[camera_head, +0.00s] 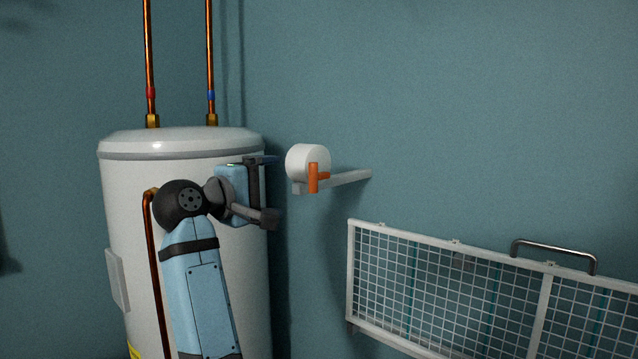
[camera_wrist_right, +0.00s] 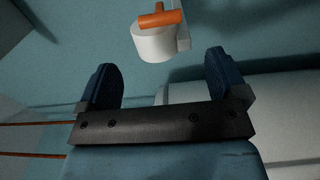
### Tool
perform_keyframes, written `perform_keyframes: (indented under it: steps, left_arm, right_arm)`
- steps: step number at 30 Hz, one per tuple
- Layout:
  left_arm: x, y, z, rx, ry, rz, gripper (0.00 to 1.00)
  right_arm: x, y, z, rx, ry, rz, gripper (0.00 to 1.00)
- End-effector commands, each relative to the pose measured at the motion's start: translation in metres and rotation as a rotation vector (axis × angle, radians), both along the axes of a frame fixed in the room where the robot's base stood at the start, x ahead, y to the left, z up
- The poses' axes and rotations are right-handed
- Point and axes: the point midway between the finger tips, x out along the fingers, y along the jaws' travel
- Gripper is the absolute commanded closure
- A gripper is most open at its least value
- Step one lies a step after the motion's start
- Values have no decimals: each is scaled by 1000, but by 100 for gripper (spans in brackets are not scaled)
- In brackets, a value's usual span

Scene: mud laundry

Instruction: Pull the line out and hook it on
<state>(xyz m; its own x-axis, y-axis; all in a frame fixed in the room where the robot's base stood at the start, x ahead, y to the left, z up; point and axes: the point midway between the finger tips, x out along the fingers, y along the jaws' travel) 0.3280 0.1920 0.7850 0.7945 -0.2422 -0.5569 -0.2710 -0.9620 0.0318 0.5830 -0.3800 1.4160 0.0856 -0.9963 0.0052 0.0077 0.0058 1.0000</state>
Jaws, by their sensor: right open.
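The line reel is a white round drum (camera_head: 306,160) on a pale bracket (camera_head: 345,178) on the teal wall. An orange T-shaped pull (camera_head: 313,178) sits at its front. My right gripper (camera_head: 273,163) is just left of the drum, in front of the water heater, and apart from the pull. In the right wrist view, the open fingers (camera_wrist_right: 160,82) are empty, with the white drum (camera_wrist_right: 160,42) and the orange pull (camera_wrist_right: 160,18) beyond them. The line itself and a hook for it cannot be made out. My left gripper is not in view.
A white water heater (camera_head: 130,230) with copper pipes (camera_head: 150,60) stands behind my right arm. A white wire-mesh rack (camera_head: 450,290) with a metal bar (camera_head: 553,248) is on the wall at lower right. The wall area above the rack is clear.

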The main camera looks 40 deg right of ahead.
Motion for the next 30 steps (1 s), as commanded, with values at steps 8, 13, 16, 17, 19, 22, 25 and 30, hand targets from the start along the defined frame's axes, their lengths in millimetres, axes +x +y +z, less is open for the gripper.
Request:
perform_keyframes:
  steps: [8,13,16,17,19,22,25,30]
  left_arm:
    - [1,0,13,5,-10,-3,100]
    - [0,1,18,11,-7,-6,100]
    - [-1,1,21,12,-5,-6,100]
    - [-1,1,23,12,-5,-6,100]
    - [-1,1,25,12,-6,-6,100]
    - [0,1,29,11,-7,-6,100]
    - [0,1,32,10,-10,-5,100]
    - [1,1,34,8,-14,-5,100]
  right_arm:
    - [3,-39,4,7,-9,-3,8]
    - [6,-77,4,4,-8,-4,8]
    - [8,-97,4,5,-7,-4,8]
    - [8,-102,4,5,-7,-4,8]
    - [9,-113,3,5,-7,-3,8]
    - [10,-125,2,5,-7,-2,8]
    - [11,-132,2,5,-8,-1,8]
    - [11,-136,1,6,-8,0,8]
